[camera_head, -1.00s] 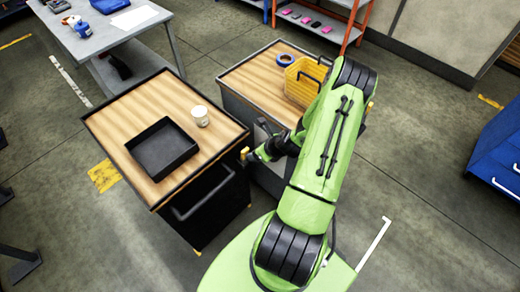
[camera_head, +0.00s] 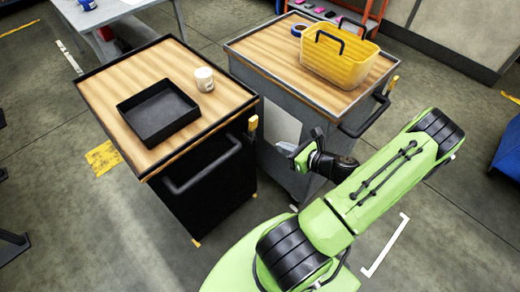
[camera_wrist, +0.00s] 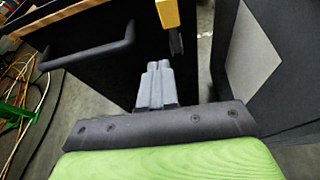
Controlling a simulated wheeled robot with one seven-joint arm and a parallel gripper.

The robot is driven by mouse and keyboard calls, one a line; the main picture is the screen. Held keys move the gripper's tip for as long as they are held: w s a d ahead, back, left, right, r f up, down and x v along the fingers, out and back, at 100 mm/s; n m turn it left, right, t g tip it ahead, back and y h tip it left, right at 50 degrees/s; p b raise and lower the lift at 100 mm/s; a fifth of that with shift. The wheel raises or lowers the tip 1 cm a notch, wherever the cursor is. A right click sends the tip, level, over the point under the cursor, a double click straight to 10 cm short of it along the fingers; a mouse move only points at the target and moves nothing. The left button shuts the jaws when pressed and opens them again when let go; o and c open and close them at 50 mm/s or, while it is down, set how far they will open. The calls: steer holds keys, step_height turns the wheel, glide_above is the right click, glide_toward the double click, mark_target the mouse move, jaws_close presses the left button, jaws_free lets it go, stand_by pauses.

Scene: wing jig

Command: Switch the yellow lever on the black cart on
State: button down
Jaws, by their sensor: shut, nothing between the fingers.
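The black cart (camera_head: 215,205) has a wooden top and a black bar handle on its front. Its yellow lever (camera_head: 253,123) is at the front right corner, just below the top edge. In the wrist view the yellow lever (camera_wrist: 167,12) shows at the top, its upper end cut off, with a dark part beneath it. My gripper (camera_head: 288,148) is to the right of the lever and apart from it, in front of the grey cart's side. In the wrist view my gripper (camera_wrist: 158,68) has its fingers together and empty, below and slightly left of the lever.
A black tray (camera_head: 158,112) and a white cup (camera_head: 204,79) sit on the black cart. The grey cart (camera_head: 272,78) stands close on the right, with a yellow basket (camera_head: 340,62), blue tape (camera_head: 299,30) and its own yellow lever (camera_head: 393,84). A narrow gap separates the carts.

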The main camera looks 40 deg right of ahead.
steer(key=s+f+t+h+b, duration=0.1)
steer(key=s+t+b, duration=0.1)
steer(key=b, duration=0.3)
glide_toward(254, 126)
steer(key=x, duration=0.6)
steer(key=shift+f, duration=0.15)
steer(key=shift+w, duration=0.25)
steer(key=shift+p, duration=0.3)
